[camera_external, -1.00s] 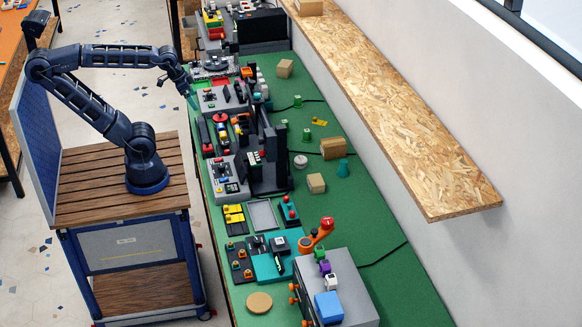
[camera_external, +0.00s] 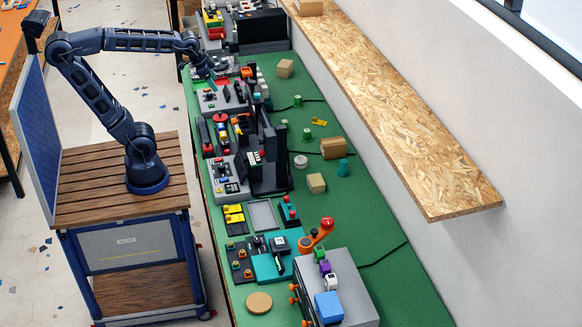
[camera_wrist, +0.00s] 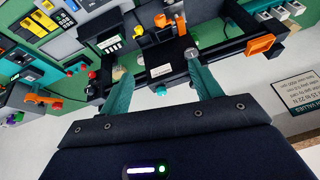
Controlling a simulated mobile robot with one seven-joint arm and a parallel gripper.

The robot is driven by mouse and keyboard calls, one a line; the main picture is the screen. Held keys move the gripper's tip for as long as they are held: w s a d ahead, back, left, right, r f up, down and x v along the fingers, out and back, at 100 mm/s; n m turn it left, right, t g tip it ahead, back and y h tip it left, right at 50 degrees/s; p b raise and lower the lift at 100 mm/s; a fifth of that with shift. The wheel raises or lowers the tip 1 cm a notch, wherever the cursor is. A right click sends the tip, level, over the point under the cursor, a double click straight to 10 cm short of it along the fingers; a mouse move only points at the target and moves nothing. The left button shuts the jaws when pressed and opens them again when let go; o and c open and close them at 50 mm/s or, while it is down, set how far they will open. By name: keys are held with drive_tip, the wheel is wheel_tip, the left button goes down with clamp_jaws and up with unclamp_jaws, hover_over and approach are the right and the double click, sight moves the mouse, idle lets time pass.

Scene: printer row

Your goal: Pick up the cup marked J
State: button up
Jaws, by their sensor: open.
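I cannot make out a cup marked J for certain. In the wrist view a small grey round piece (camera_wrist: 191,53) with an unreadable mark sits on a black printer frame, close by the tip of my right finger. A small yellow round piece (camera_wrist: 138,31) stands farther left, with no letter I can read. My gripper (camera_wrist: 158,72) is open, its two teal fingers wide apart with nothing held between them. In the external view my gripper (camera_external: 209,76) is above the far part of the green bench, and its fingers are small there.
The green bench (camera_external: 375,240) carries a row of printers and panels. A black upright printer frame (camera_external: 269,160) stands midway. Orange clamps (camera_wrist: 262,44) stick out beside the black frame. A chipboard shelf (camera_external: 400,125) runs along the wall. The bench's right side has free room.

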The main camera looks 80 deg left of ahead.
drive_tip(key=w+a+r+m+y, duration=0.1)
drive_tip(key=w+a, duration=0.3)
drive_tip(key=w, duration=0.2)
drive_tip(key=w+a+r+m, duration=0.1)
drive_tip(key=w+a, duration=0.3)
drive_tip(key=w, duration=0.3)
drive_tip(key=m+g+h, duration=0.2)
drive_tip(key=m+g, duration=0.3)
drive_tip(key=m, duration=0.2)
hover_over(285, 121)
wheel_tip(285, 121, down, 27)
drive_tip(key=shift+m, duration=0.3)
drive_tip(key=f, duration=0.6)
drive_tip(key=shift+w, duration=0.25)
drive_tip(key=shift+s+f, duration=0.2)
drive_tip(key=shift+f, duration=1.2)
drive_tip(key=shift+s+f, duration=0.15)
drive_tip(key=shift+f, duration=1.2)
drive_tip(key=c, duration=1)
drive_tip(key=shift+r, duration=0.15)
drive_tip(key=shift+c, duration=0.2)
